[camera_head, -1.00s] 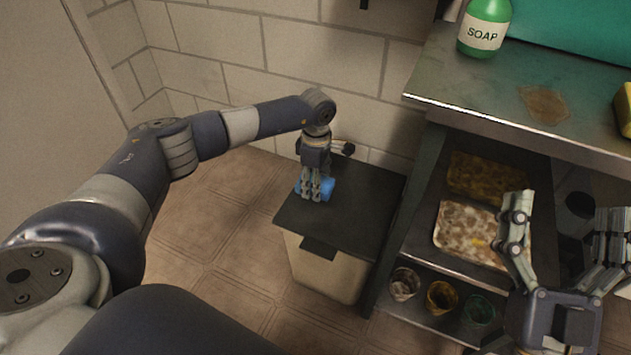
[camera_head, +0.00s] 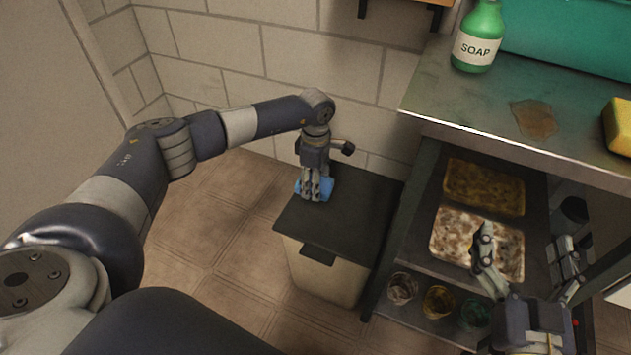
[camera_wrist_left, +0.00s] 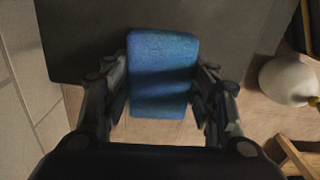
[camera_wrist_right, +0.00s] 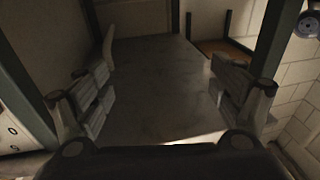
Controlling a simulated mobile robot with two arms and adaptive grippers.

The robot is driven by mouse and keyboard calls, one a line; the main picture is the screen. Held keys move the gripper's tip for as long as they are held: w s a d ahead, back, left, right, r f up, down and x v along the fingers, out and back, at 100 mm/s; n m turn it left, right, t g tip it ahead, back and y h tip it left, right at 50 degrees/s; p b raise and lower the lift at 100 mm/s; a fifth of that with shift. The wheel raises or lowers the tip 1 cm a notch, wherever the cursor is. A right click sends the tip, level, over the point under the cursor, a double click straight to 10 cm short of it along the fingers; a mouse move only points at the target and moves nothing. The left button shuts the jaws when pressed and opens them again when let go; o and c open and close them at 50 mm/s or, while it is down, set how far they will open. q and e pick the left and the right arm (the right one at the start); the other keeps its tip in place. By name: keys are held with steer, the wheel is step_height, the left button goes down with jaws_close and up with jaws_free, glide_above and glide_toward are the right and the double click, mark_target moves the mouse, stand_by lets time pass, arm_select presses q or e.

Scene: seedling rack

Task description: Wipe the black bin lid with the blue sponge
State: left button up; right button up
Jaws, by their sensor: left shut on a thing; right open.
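The black bin lid (camera_head: 345,222) tops a pale bin (camera_head: 318,270) on the floor, left of the metal rack. My left gripper (camera_head: 312,196) is shut on the blue sponge (camera_head: 327,187) at the lid's left part. In the left wrist view the sponge (camera_wrist_left: 162,75) sits between both fingers, partly over the dark lid (camera_wrist_left: 85,35) and partly past its edge. Whether it touches the lid is hard to tell. My right gripper (camera_head: 527,268) is open and empty in front of the rack's lower shelves. The right wrist view shows its fingers (camera_wrist_right: 165,95) spread wide.
A green soap bottle (camera_head: 478,38), a brown spill (camera_head: 533,118) and a yellow sponge (camera_head: 619,126) are on the metal counter (camera_head: 440,95). Below are two dirty trays (camera_head: 484,188) and several small cups (camera_head: 438,301). A wall stands behind the bin; floor is free to its left.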

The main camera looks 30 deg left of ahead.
arm_select(q)
steer(key=shift+r, duration=0.35)
steer(key=shift+r+p, duration=0.5)
steer(key=shift+p, duration=0.1)
arm_select(e)
step_height(320, 180, down, 6)
steer(key=d+g+h, duration=0.1)
steer(key=g, duration=0.2)
steer(key=shift+s, duration=0.4)
steer(key=shift+f, duration=0.1)
arm_select(q)
steer(key=shift+r, duration=0.15)
steer(key=shift+r+p, duration=0.7)
steer(key=shift+r, duration=0.05)
steer(key=shift+r+p, duration=0.45)
steer(key=shift+r, duration=0.2)
arm_select(e)
steer(key=s+d+f+g+h, duration=0.2)
steer(key=s+f+g, duration=0.4)
steer(key=f, duration=0.3)
steer(key=shift+s+d+m+g, duration=0.3)
steer(key=shift+s+d, duration=0.1)
steer(key=shift+d, duration=0.15)
steer(key=shift+f, duration=0.1)
arm_select(q)
steer(key=shift+d, duration=0.1)
